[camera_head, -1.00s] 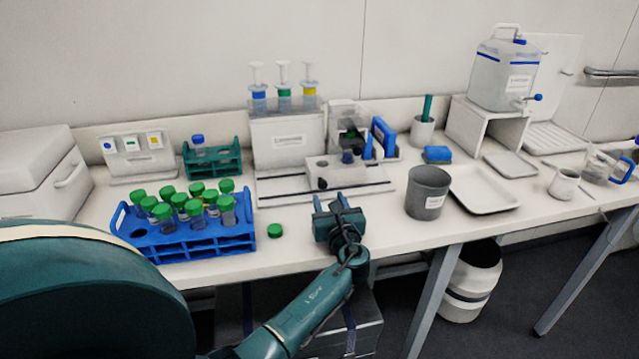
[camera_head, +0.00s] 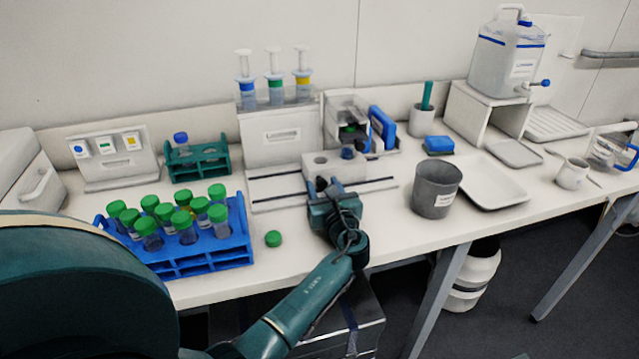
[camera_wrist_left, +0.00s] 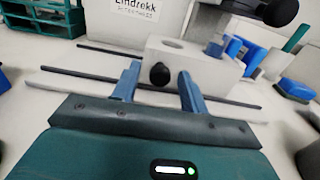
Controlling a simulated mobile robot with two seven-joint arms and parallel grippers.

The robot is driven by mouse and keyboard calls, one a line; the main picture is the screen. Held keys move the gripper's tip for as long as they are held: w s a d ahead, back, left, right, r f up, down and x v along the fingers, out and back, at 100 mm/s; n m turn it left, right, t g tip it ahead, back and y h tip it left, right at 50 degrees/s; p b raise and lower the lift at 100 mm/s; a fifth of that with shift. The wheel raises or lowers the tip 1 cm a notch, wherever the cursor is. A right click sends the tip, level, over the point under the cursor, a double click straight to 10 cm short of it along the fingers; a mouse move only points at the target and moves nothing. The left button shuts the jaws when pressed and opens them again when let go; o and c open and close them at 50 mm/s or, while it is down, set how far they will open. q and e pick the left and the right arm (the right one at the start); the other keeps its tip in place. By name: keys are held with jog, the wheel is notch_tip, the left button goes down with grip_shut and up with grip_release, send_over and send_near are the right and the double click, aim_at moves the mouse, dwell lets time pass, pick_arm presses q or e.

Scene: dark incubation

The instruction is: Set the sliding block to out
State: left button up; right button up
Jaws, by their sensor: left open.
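The sliding block (camera_head: 322,163) is a pale block with a round hole in its top and a dark knob on its front. It sits across two dark rails (camera_head: 268,172) on a white base, in front of the labelled dispenser box. In the left wrist view the block (camera_wrist_left: 190,62) is straight ahead, with its black knob (camera_wrist_left: 159,74) between my finger lines. My left gripper (camera_head: 334,192) is open just in front of the block; its blue fingers (camera_wrist_left: 160,88) point at it on either side of the knob. Whether they touch is unclear. My right gripper is not seen.
A blue rack (camera_head: 185,262) with green-capped tubes stands left, beside a loose green cap (camera_head: 273,239). A grey cup (camera_head: 436,190) and white tray (camera_head: 490,187) are to the right. The dispenser (camera_head: 281,138) with three syringes stands behind the rails.

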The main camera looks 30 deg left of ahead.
pick_arm(q)
jog(key=shift+w, duration=0.1)
dwell(0.3)
grip_shut()
dwell(0.4)
